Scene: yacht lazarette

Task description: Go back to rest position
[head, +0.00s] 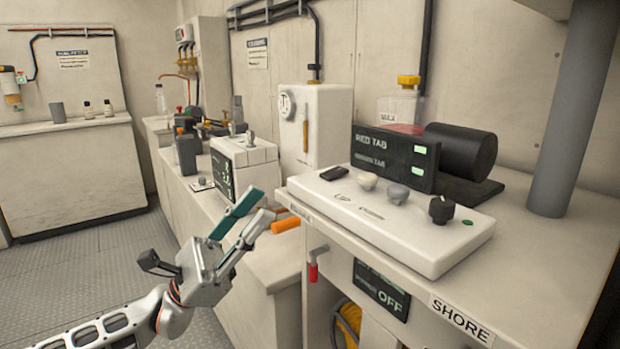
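My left gripper (262,206) reaches in from the lower left, tilted up and to the right. Its two fingers are apart with a gap between them, and I see nothing held there. One finger shows a teal face. The fingertips show in front of the lower bench, to the left of the white control panel (430,235); I cannot tell the exact distance. My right gripper is not in this view.
The panel carries several knobs on a right-hand counter (545,265). A dark display (395,157) and black cylinder (462,150) stand behind it. An orange handle (286,225) lies near the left gripper. A red-handled valve (314,270) hangs below. Grey floor (85,265) is open at left.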

